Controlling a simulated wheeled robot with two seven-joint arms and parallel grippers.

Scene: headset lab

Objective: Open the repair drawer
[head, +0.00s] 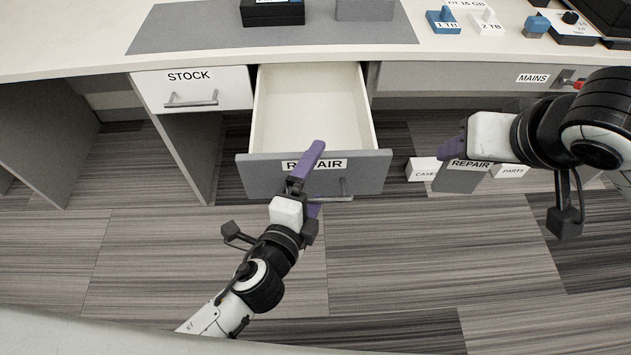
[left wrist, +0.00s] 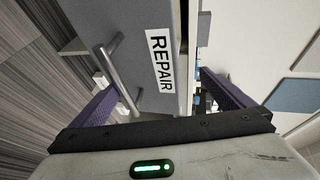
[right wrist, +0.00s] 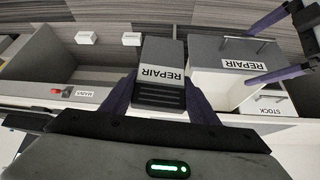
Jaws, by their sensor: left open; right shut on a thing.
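The repair drawer (head: 312,105) is pulled well out from under the desk and looks empty inside. Its grey front carries a REPAIR label and a bar handle (head: 345,188). My left gripper (head: 320,176) is open and empty in front of the drawer front, one finger across the label. In the left wrist view the handle (left wrist: 112,65) lies close to the left finger; contact is not clear. My right gripper (right wrist: 160,98) is shut on a dark grey block (right wrist: 160,55) labelled REPAIR, held in the air to the right of the drawer.
The STOCK drawer (head: 190,90) is shut. A MAINS panel (head: 500,77) with a red-tipped switch is at the right. White CASES (head: 423,168) and PARTS (head: 510,171) labelled boxes are beyond my right gripper. A grey mat (head: 200,30) lies on the desk. The floor in front is clear.

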